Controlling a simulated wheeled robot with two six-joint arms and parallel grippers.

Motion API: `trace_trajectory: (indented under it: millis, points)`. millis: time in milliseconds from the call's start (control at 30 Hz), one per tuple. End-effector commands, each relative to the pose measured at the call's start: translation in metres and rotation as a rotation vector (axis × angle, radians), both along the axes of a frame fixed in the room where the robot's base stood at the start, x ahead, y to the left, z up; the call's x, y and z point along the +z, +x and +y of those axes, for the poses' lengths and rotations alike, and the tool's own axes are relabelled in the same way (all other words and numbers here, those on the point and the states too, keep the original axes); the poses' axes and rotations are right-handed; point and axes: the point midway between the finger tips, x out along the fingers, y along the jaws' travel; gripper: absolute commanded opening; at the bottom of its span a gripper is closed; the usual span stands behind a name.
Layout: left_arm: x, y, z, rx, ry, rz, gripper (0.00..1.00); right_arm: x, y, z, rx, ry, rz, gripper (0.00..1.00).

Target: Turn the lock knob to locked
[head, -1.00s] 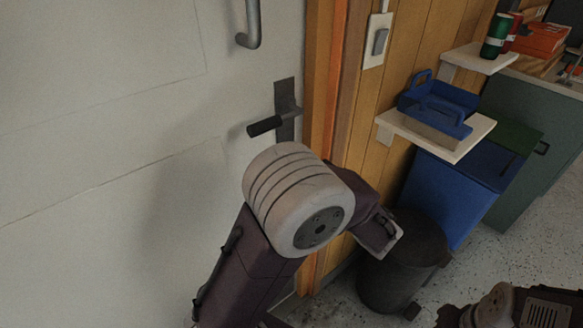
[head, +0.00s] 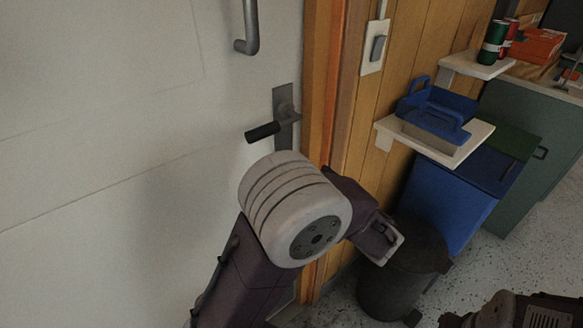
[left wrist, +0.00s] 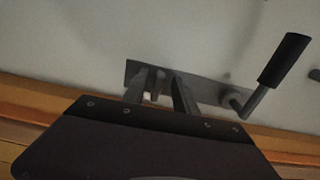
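The white door has a grey metal lock plate with a black-gripped lever handle (head: 263,132) in the head view. My left wrist covers the plate's lower part, so the lock knob is hidden there. In the left wrist view the plate (left wrist: 207,90) runs across the middle, with the lever (left wrist: 284,60) at right. The small grey lock knob (left wrist: 156,84) shows at the plate's left part, between the fingers of my left gripper (left wrist: 161,84). The fingers are apart, with gaps visible; I cannot tell whether either touches the knob. My right gripper is not seen.
The orange-brown door frame (head: 320,95) stands right beside the plate. A grey pull handle (head: 250,25) is above the lever. A light switch (head: 377,48), a shelf with a blue caddy (head: 436,108) and a black bin (head: 400,280) are to the right.

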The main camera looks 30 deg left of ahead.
Motion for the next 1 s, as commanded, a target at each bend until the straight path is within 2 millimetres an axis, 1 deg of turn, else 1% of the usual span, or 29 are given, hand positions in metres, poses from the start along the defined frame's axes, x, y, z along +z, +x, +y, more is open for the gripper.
trace_trajectory:
  millis: [67,167,300,400,500,600,1000]
  points:
    - [0.001,-0.002,-0.007,-0.003,0.0,0.001,0.35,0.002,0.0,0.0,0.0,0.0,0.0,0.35]
    - [0.002,-0.009,-0.026,-0.007,0.002,0.001,0.35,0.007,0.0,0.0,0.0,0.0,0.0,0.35]
    - [0.003,-0.021,-0.056,-0.008,0.0,0.0,0.35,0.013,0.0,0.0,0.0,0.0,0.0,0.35]
    - [0.003,-0.028,-0.072,-0.006,0.001,0.0,0.35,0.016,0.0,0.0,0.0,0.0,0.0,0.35]
    - [0.002,-0.032,-0.081,-0.004,0.001,-0.001,0.35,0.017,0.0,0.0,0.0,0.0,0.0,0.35]
    - [0.001,-0.034,-0.084,-0.002,0.0,0.0,0.35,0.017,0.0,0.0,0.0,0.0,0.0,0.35]
    - [0.0,-0.034,-0.083,0.002,-0.003,0.003,0.35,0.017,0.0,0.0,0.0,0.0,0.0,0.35]
